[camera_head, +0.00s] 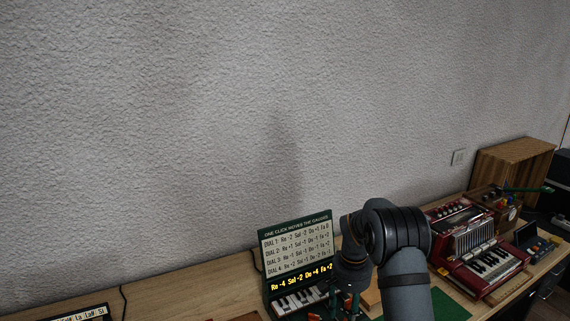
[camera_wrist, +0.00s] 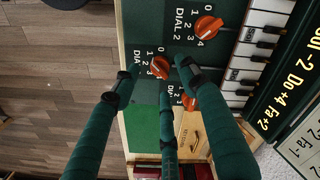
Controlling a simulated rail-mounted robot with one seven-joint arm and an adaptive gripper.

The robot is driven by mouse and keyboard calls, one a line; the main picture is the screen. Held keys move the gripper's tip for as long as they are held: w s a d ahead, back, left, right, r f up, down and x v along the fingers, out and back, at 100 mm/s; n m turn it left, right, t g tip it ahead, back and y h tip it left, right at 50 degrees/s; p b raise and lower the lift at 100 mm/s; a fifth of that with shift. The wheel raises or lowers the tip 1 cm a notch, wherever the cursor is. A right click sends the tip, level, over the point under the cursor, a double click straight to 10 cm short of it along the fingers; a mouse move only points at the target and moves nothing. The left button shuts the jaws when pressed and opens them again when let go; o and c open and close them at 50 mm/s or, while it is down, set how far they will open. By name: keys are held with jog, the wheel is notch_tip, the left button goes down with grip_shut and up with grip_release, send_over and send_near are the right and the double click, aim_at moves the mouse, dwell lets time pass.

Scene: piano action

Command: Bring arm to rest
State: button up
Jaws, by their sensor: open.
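My gripper (camera_wrist: 160,80) has dark green fingers, spread apart with nothing between them. It hangs over the green dial panel (camera_wrist: 143,30) with orange knobs, close to the middle knob (camera_wrist: 160,67); I cannot tell whether a finger touches it. Another knob (camera_wrist: 208,27) is beside the label DIAL 2. A third knob (camera_wrist: 188,103) is partly hidden by a finger. In the head view my arm bends down over the desk, in front of the green sign board (camera_head: 295,245), and the gripper is mostly hidden. The lit display (camera_head: 301,278) reads Re -4 Sol -2 Do +4 Fa +2.
Small piano keys (camera_head: 298,299) are below the display. A red accordion (camera_head: 475,245) stands right of my arm. Beyond it are a wooden cabinet (camera_head: 515,165) and a dark keypad device (camera_head: 535,245). The desk (camera_head: 180,297) left of the sign has bare room. A textured wall stands behind.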

aim_at(345, 320)
notch_tip(345, 320, down, 3)
jog(key=shift+f, duration=0.15)
dwell(0.4)
